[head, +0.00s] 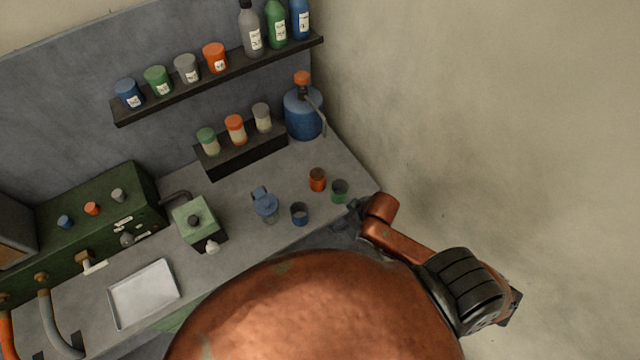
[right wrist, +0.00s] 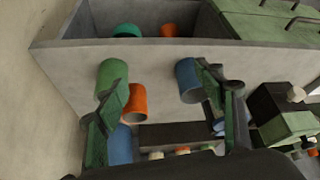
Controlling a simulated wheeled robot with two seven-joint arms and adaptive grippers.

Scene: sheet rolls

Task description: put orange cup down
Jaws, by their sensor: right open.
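The orange cup (head: 317,180) stands upright on the grey counter, near its right end. It also shows in the right wrist view (right wrist: 136,104), where it appears in the gap between the fingers, closer to the left finger. My right gripper (head: 352,212) is at the counter's front right corner, close to the cups. Its jaws are open in the wrist view (right wrist: 161,84), and nothing is held. My left gripper is not in view.
A green cup (head: 340,191) and a blue cup (head: 300,214) stand close to the orange cup. A blue-lidded jar (head: 266,206) is to the left. Behind are a jar rack (head: 240,155) and a blue pump bottle (head: 303,115). A white tray (head: 144,294) lies further left.

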